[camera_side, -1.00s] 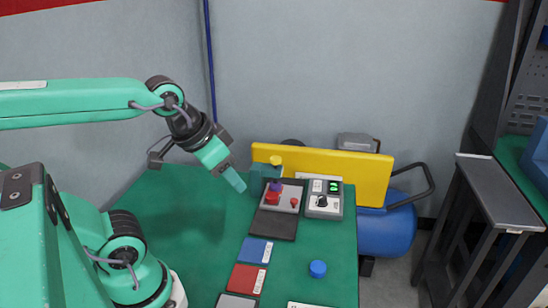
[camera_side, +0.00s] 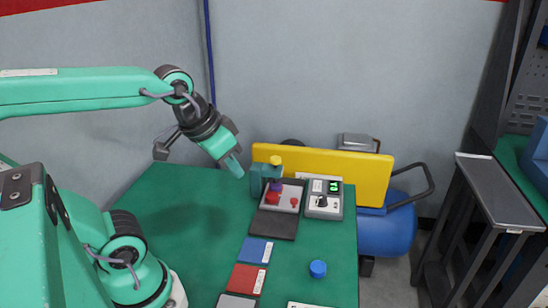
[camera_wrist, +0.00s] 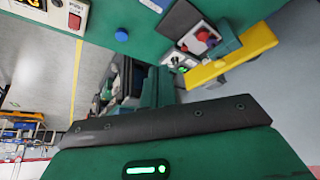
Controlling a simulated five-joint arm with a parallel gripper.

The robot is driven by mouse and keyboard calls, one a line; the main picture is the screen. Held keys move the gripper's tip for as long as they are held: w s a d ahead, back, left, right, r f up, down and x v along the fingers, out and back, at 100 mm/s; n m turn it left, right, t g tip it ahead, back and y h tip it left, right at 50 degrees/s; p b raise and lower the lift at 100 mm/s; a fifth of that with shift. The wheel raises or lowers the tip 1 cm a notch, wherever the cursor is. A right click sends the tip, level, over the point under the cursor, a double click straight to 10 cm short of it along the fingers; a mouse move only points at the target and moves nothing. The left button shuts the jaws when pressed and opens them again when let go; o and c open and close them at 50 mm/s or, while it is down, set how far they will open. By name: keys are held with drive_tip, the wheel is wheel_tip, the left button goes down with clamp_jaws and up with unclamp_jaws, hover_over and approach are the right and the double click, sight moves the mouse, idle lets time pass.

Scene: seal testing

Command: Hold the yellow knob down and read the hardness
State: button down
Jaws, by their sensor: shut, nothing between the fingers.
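The yellow knob (camera_side: 276,160) tops the small teal hardness tester (camera_side: 262,173) at the back of the green table. A purple part (camera_side: 276,186) shows below the knob. A display box (camera_side: 324,201) with green digits stands right of the tester; the digits are too small to read. My gripper (camera_side: 236,170) is shut and empty, left of the knob and apart from it, with its tip pointing down and right.
A yellow panel (camera_side: 350,178) stands behind the tester. Blue (camera_side: 257,251) and red (camera_side: 246,279) pads and a blue disc (camera_side: 318,268) lie nearer. The table's left part is clear.

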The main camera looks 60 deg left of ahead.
drive_tip(key=w+a+r+n+g, duration=0.1)
drive_tip(key=w+a+r+n, duration=0.1)
drive_tip(key=w+a+r, duration=0.3)
drive_tip(key=n+g, duration=0.4)
drive_tip(key=n, duration=0.2)
hover_over(275, 158)
wheel_tip(275, 158, down, 3)
drive_tip(key=shift+s+d+r, duration=0.1)
drive_tip(key=shift+s+d, duration=0.05)
drive_tip(key=shift+s, duration=0.3)
drive_tip(key=f, duration=1.4)
drive_tip(key=shift+w, duration=0.3)
